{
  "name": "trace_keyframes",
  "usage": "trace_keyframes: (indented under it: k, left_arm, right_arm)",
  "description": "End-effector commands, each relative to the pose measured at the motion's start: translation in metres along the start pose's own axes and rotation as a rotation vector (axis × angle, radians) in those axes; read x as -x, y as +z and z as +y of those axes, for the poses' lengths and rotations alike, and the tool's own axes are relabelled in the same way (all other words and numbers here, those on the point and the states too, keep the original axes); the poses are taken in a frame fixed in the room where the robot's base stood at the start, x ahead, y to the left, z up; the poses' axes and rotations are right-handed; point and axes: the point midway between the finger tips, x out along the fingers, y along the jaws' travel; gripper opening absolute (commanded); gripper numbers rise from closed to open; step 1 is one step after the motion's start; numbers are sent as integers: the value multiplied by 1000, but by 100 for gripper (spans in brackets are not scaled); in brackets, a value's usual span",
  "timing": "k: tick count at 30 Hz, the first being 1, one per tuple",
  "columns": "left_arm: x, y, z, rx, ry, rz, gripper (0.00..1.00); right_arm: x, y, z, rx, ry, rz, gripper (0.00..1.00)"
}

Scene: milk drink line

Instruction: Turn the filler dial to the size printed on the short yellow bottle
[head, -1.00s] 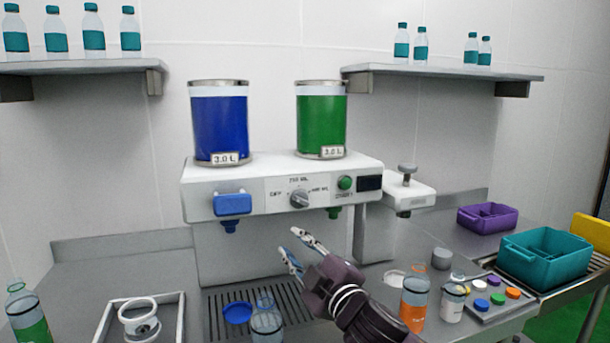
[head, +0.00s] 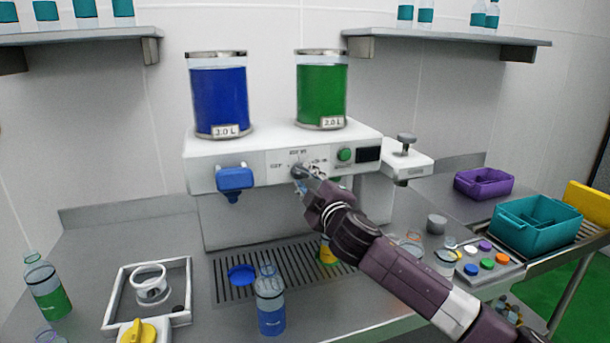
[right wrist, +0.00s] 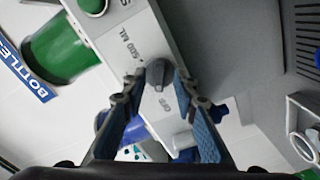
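The filler dial (head: 298,170) is a grey knob on the white front of the filler machine (head: 260,160). In the right wrist view the dial (right wrist: 160,74) sits between the fingertips, with "500 ML" and "OFF" printed beside it. My right gripper (head: 304,184) is at the dial. My left gripper is not in view.
A blue-filled bottle (head: 270,305) stands in front of the drip tray (head: 290,278), where a blue disc (head: 242,274) lies. A green-filled bottle (head: 47,290) and a white-rimmed tray (head: 113,298) are at left. Clear bottles and colored caps are at right.

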Motion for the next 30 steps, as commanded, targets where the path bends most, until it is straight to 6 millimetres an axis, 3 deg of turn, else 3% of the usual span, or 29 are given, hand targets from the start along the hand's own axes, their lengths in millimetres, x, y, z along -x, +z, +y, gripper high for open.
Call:
trace_keyframes:
  k: [14, 22, 30]
  left_arm:
    - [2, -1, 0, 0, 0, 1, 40]
    - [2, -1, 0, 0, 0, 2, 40]
    - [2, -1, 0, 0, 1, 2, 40]
  right_arm:
    - [-11, 0, 0, 1, 0, 1, 27]
    - [-10, 0, 0, 1, 0, 1, 0]
    - [-10, 0, -1, -4, -1, 1, 0]
